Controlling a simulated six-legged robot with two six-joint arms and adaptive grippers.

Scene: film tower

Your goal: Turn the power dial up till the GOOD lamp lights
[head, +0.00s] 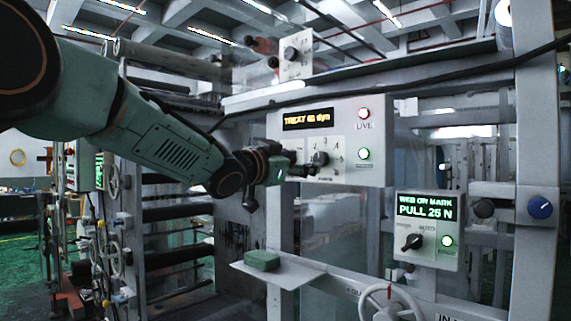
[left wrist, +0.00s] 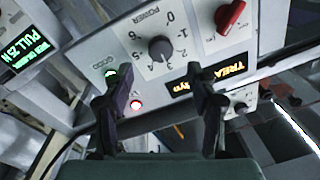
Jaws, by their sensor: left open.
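The power dial (head: 320,158) is a dark knob on the pale treater panel (head: 345,174); in the left wrist view the dial (left wrist: 160,48) sits inside a number scale marked POWER, its exact setting hard to read. A green lamp (head: 363,154), apparently lit, is at the panel's right; it also shows in the left wrist view (left wrist: 112,75), partly behind a finger. A red lamp (head: 363,114) marked LIVE glows above it. The orange display (head: 307,119) seems to read TREAT 48 dyn. My left gripper (head: 298,170) is open and empty, just left of the dial, not around it.
A red knob (left wrist: 230,16) shows beside the dial in the left wrist view. A second box (head: 429,231) reads PULL 25 N and has its own knob and green lamp. A green block (head: 262,260) lies on a ledge below. A dark cable runs above the panel.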

